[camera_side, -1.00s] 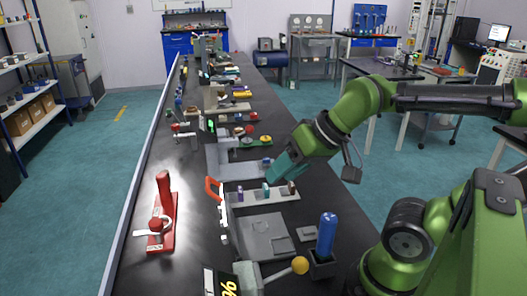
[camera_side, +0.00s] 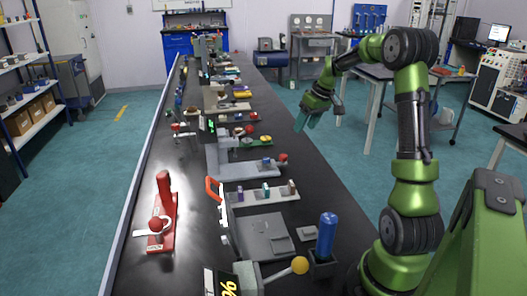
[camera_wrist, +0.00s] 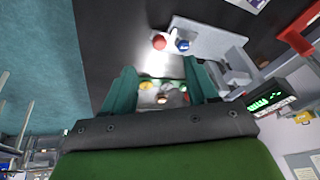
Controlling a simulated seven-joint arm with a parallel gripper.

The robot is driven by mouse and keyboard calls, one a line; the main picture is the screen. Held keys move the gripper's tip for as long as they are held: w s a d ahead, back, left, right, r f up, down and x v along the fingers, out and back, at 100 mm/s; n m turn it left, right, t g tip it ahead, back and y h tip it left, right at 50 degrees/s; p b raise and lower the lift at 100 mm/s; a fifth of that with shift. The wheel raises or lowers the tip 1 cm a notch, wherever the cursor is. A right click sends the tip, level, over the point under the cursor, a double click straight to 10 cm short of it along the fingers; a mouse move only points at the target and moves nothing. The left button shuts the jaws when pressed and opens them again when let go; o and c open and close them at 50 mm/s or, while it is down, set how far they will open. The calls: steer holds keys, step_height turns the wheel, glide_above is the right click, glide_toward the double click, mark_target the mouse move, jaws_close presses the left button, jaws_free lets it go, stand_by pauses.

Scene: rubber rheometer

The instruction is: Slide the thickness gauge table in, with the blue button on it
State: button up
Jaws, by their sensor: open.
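The thickness gauge (camera_side: 228,150) stands on the bench as a grey unit with a long flat base. Its table reaches out to the right and has a red ball knob (camera_side: 283,157) at its end. The blue button (camera_side: 266,162) sits on the table, just left of the knob. In the wrist view the blue button (camera_wrist: 183,45) lies beside the red knob (camera_wrist: 159,42) on the light grey gauge plate (camera_wrist: 215,38). My gripper (camera_side: 306,122) is open and empty, raised at the bench's right edge, apart from the gauge. Its teal fingers (camera_wrist: 160,70) show in the wrist view.
A neighbouring unit with a yellow piece (camera_side: 265,139) stands just behind the gauge. A green-lit display (camera_wrist: 265,103) is near it. In front is a grey strip with several small samples (camera_side: 240,193). A blue cylinder (camera_side: 327,236) stands at the front right.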

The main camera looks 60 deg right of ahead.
steer(key=w+d+r+n, duration=0.1)
steer(key=w+r+n, duration=0.1)
steer(key=n, duration=0.1)
glide_toward(283, 155)
steer(key=x, duration=0.8)
steer(key=shift+s+a+f, duration=0.1)
steer(key=shift+f, duration=0.15)
steer(key=shift+c, duration=0.4)
jaws_close()
